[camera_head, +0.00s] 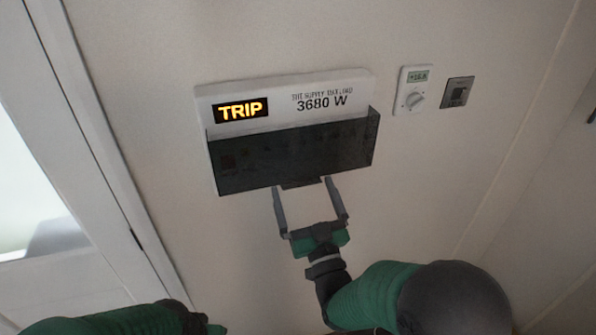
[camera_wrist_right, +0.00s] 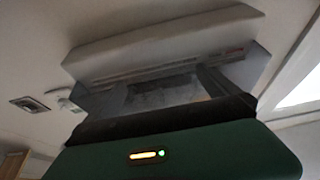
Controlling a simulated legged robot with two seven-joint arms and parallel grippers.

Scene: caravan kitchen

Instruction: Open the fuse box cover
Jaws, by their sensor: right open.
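The fuse box (camera_head: 285,85) is a white wall unit with a lit "TRIP" display and "3680 W" lettering. Its cover (camera_head: 295,153) is dark and see-through, and lies down over the lower part. A small dark tab (camera_head: 301,184) sits at the cover's lower edge. My right gripper (camera_head: 302,187) is open, with one fingertip on each side of the tab, just under the cover. I cannot tell if they touch it. The right wrist view shows the box's underside (camera_wrist_right: 165,50) close ahead. Only part of my left gripper (camera_head: 215,328) shows at the bottom edge; its jaws are unclear.
A white thermostat (camera_head: 413,90) with a dial and a grey switch plate (camera_head: 457,92) are on the wall to the right of the box. A white door frame (camera_head: 110,150) runs down the left. The wall below the box is bare.

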